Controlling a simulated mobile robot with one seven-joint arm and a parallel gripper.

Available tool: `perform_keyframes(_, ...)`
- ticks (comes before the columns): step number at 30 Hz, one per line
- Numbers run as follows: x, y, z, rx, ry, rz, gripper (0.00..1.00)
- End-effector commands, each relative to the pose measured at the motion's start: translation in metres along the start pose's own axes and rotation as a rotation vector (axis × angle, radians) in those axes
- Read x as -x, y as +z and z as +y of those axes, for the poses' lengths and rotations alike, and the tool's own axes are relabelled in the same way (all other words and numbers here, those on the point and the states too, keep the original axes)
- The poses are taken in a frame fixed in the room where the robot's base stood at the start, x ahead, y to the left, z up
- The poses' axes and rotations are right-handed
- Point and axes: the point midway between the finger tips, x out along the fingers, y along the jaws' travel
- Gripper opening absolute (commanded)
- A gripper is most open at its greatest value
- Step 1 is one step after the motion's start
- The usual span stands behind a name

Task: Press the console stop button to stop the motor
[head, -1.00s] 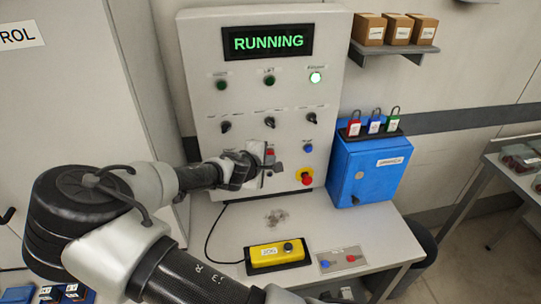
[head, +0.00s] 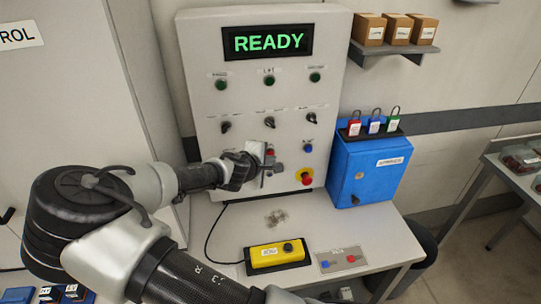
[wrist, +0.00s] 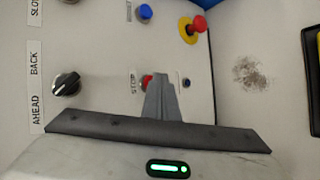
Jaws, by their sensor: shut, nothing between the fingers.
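The upright grey console (head: 205,100) has a display (head: 268,42) reading READY in green. A red stop button (head: 270,152) sits low in the middle of its face. In the wrist view the stop button (wrist: 147,81) shows beside its STOP label, partly covered by a fingertip. My gripper (head: 279,168) is at the console face by this button. Its fingers (wrist: 160,82) are shut together and empty in the wrist view. I cannot tell whether they touch the button.
A red mushroom button on yellow (head: 305,177) and a blue button (head: 308,148) are right of my gripper. Dark knobs (head: 312,118) sit above. A yellow box (head: 272,254) lies on the desk (head: 225,222). A blue cabinet (head: 375,165) stands to the right.

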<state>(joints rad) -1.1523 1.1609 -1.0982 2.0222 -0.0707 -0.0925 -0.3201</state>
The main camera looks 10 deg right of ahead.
Motion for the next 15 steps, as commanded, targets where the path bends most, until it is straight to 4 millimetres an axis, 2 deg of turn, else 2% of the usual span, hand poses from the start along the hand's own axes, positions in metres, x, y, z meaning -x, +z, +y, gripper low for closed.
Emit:
perform_keyframes(5, 0.0067, 0.0042, -0.0047, 0.000, 0.000, 0.000, 0.00)
perform_keyframes(15, 0.0080, 0.0060, -0.0059, 0.000, -0.001, -0.001, 0.00)
